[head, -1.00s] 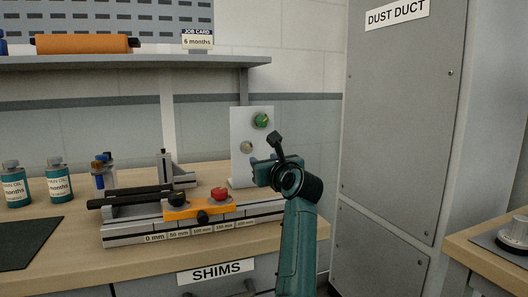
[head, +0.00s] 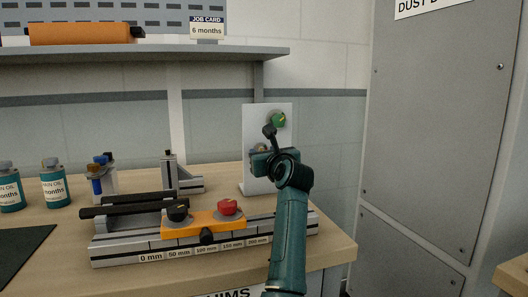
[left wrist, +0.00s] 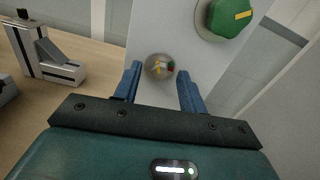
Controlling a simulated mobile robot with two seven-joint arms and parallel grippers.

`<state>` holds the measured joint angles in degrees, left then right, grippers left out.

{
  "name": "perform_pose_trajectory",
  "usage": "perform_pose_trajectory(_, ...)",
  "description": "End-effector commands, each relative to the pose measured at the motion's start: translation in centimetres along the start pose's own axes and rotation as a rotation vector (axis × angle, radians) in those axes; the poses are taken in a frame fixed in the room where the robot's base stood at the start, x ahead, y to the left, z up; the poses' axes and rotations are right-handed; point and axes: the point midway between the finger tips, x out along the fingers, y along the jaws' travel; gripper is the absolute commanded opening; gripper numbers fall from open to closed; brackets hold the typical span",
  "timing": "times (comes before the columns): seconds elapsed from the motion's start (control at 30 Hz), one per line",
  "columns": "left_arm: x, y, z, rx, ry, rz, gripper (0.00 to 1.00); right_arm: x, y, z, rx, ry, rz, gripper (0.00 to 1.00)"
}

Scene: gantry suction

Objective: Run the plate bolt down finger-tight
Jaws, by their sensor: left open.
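The white upright panel (head: 256,118) stands at the back right of the bench. It carries a green knob (head: 278,120) with a yellow mark and, below it, a small round metal fitting with coloured marks (left wrist: 159,66). My left gripper (head: 262,158) is in front of the panel. In the left wrist view its blue fingers are open, one on each side of the round fitting, and nothing is gripped. Contact cannot be told. An orange plate (head: 193,229) on the rail bears a black knob (head: 177,209), a red knob (head: 228,207) and a front black knob (head: 206,236). Which part is the plate bolt is unclear.
The scaled rail (head: 125,253) lies along the bench front. A grey bracket (head: 170,173), bottles (head: 55,187) and a dark mat (head: 18,252) are to the left. A shelf (head: 130,54) hangs above. A tall grey duct (head: 430,130) stands at right.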

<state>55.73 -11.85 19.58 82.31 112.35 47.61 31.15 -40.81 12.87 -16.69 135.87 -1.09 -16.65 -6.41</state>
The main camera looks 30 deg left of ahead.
Motion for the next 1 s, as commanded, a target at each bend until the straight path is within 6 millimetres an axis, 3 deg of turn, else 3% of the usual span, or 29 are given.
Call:
perform_pose_trajectory(0.33, 0.11, 0.07, 0.02, 0.000, 0.000, -0.001, 0.41, 0.00, 0.00, -0.01, -0.001, 0.002, 0.000, 0.36)
perform_pose_trajectory(0.83, 0.11, 0.08, 0.01, 0.001, 0.000, -0.001, 0.01, 0.01, -0.03, 0.02, -0.001, 0.001, -0.001, 0.36)
perform_pose_trajectory(1.0, 0.11, 0.08, 0.05, 0.004, 0.000, -0.001, 0.00, -0.02, -0.04, -0.05, -0.001, 0.000, -0.002, 0.36)
